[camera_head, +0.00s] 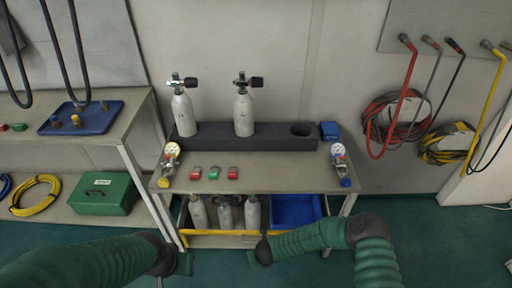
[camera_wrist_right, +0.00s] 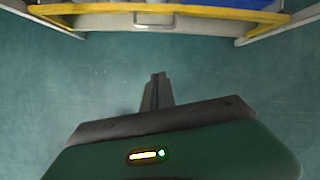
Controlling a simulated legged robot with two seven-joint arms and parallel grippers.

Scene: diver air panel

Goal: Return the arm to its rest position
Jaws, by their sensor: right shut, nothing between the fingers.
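My right arm (camera_head: 310,238) is bent in green sleeving in front of the bench in the head view. Its dark gripper (camera_head: 263,248) is by the yellow front rail of the lower shelf. In the right wrist view the gripper (camera_wrist_right: 158,92) is shut and empty, with its fingers together over bare green floor. My left arm (camera_head: 85,262) reaches in from the lower left. Its gripper (camera_head: 159,281) is cut off at the bottom edge, so its fingers cannot be judged.
The bench (camera_head: 260,182) carries two upright grey cylinders (camera_head: 243,113) in a dark rack (camera_head: 275,141), two gauges (camera_head: 341,160) and small red and green blocks (camera_head: 214,172). The yellow rail (camera_head: 215,233) is close to my right gripper. Hoses (camera_head: 407,95) hang at right.

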